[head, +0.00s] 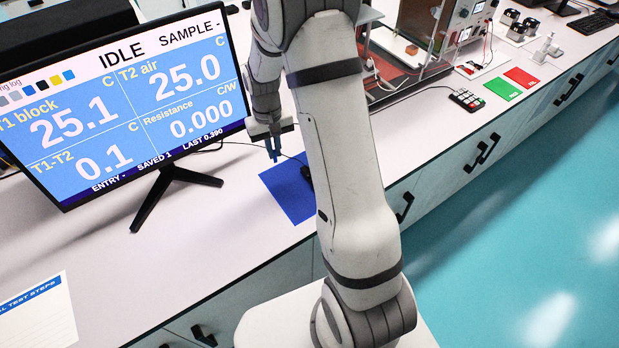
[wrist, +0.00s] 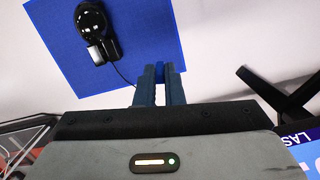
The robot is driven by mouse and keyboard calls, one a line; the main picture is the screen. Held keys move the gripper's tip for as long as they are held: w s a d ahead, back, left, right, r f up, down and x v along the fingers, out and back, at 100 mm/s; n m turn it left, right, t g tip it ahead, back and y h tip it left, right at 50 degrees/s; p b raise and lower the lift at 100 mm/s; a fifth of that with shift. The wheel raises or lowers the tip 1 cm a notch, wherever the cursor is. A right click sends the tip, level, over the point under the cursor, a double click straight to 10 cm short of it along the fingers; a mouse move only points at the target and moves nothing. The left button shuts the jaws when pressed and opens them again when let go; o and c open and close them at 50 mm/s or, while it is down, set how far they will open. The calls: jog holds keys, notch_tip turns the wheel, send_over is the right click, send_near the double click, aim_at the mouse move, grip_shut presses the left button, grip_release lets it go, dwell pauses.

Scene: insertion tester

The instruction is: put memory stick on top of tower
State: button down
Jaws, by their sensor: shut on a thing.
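My gripper (head: 273,150) is above the bench, near the blue mat and to the right of the monitor. In the wrist view my gripper (wrist: 160,72) is shut on a small bright blue piece (wrist: 160,70), which looks like the memory stick. Only its end shows between the dark blue fingers; the rest is hidden. In the head view I cannot make the stick out. I cannot clearly identify the tower; a dark box (head: 75,38) stands behind the monitor, partly hidden.
The blue mat (head: 287,196) holds a black mouse-like thing (wrist: 92,20) with a cable. A large monitor (head: 148,190) stands left on a black stand. Right are an open-framed apparatus, a keypad (head: 467,99), and green (head: 502,89) and red (head: 521,77) cards. The front-left bench is mostly clear.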

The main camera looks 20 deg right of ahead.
jog(key=s+d+n+b, duration=0.2)
jog(key=s+d+b, duration=0.3)
jog(key=s+b, duration=0.3)
jog(key=f, duration=0.2)
jog(key=s+f, duration=0.1)
jog(key=f+p, duration=0.1)
jog(key=f, duration=0.1)
jog(key=shift+s+f, duration=0.25)
jog(key=shift+f, duration=2.1)
jog(key=shift+f, duration=0.1)
jog(key=shift+f, duration=0.15)
jog(key=c, duration=1.5)
grip_release()
jog(key=shift+c, duration=0.2)
